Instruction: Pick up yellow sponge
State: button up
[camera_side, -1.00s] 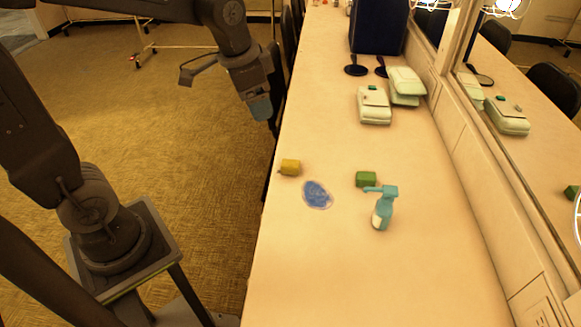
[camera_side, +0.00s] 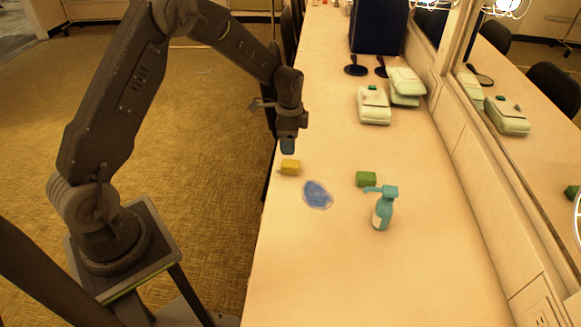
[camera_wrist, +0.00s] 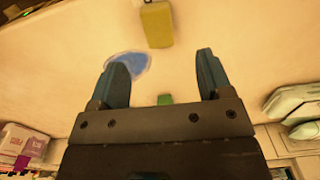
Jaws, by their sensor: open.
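The yellow sponge (camera_side: 290,167) is a small block lying near the left edge of the counter. In the wrist view the yellow sponge (camera_wrist: 157,24) shows at the top, beyond and between the fingertips. My gripper (camera_side: 288,146) is just above and behind it in the side view, pointing down. In the wrist view my gripper (camera_wrist: 162,62) has its two fingers wide apart with nothing between them. The gripper appears not to touch the sponge.
A blue patch (camera_side: 317,195), a green block (camera_side: 366,179) and a teal spray bottle (camera_side: 383,208) are on the counter to the right of the sponge. Pale green cases (camera_side: 374,105) stand farther back. A mirror (camera_side: 530,150) runs along the right. The counter's front is clear.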

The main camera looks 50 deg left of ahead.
aim_at(290, 163)
jog(key=f, duration=0.9)
jog(key=shift+d+f, duration=0.1)
jog(key=shift+d, duration=0.1)
jog(key=c, duration=1)
